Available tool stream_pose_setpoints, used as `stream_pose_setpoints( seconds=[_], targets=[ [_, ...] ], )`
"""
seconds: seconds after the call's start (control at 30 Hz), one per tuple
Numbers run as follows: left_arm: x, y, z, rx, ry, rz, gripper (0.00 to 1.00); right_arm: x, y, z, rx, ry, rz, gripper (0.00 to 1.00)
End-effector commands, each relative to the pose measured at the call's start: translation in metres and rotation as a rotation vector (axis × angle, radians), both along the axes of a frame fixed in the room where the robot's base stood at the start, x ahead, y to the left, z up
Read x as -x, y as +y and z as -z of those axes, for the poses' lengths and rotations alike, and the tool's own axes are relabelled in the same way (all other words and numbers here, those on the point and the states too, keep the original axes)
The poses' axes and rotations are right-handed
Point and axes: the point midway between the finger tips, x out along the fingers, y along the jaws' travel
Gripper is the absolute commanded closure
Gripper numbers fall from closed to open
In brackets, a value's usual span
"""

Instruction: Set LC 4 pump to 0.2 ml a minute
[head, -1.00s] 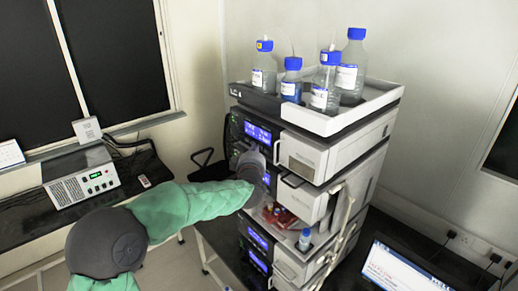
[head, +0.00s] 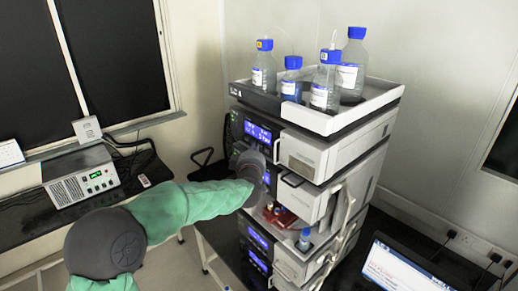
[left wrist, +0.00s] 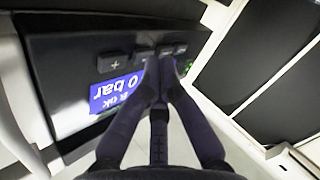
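The instrument stack (head: 305,165) stands right of centre in the head view. My left gripper's grey wrist (head: 250,165) is at the front of its second unit, over part of a lit blue display (head: 267,179). In the left wrist view, the dark panel (left wrist: 60,50) has a blue display (left wrist: 120,88) with the partly covered, tilted text "0 bar". A plus key (left wrist: 115,65) and more keys (left wrist: 178,48) lie along it. My left gripper (left wrist: 159,55) is shut and empty, its fingertips at these keys. I cannot tell whether they touch. My right gripper is not in view.
Several blue-capped bottles (head: 325,85) stand in the white top tray (head: 345,122). A hanging tube (head: 345,205) crosses the stack's side. A laptop (head: 400,268) sits at lower right. A box with a green display (head: 82,186) is on the left bench.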

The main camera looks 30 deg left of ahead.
Motion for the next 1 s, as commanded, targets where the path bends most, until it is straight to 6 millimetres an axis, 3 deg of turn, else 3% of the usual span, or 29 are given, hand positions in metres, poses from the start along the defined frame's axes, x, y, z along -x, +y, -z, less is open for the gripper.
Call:
stream_pose_setpoints(
  seconds=[0.57, 1.0],
  targets=[
    [0.011, 0.005, 0.0, 0.0, -0.001, -0.001, 1.0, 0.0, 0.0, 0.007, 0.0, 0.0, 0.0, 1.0],
    [0.045, 0.019, 0.001, -0.001, -0.002, -0.002, 1.0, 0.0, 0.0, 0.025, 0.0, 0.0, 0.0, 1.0]
  ],
)
